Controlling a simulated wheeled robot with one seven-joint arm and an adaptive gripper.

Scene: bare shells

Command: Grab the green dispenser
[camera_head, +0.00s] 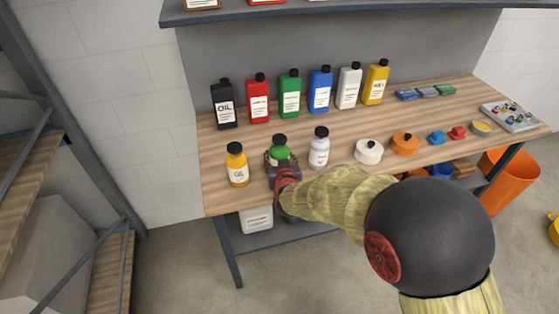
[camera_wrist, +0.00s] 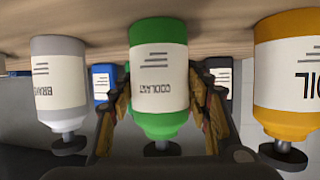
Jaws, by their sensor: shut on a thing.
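The green dispenser (camera_head: 280,146) is a small green bottle with a dark cap at the front of the wooden bench, between a yellow oil bottle and a white bottle. In the wrist view the green dispenser (camera_wrist: 158,50) appears upside down, with a white label reading "COOLANT". My gripper (camera_head: 281,165) is at the bottle, one finger on each side. In the wrist view my gripper (camera_wrist: 160,100) is shut on it. The bottle's base still appears to be at the bench top. Its lower part is hidden by my gripper in the head view.
The yellow oil bottle (camera_head: 237,166) stands close on the left and the white bottle (camera_head: 319,148) close on the right. A row of taller bottles, including a green one (camera_head: 289,95), stands behind. A white pot (camera_head: 368,151) and an orange pot (camera_head: 405,144) are further right.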

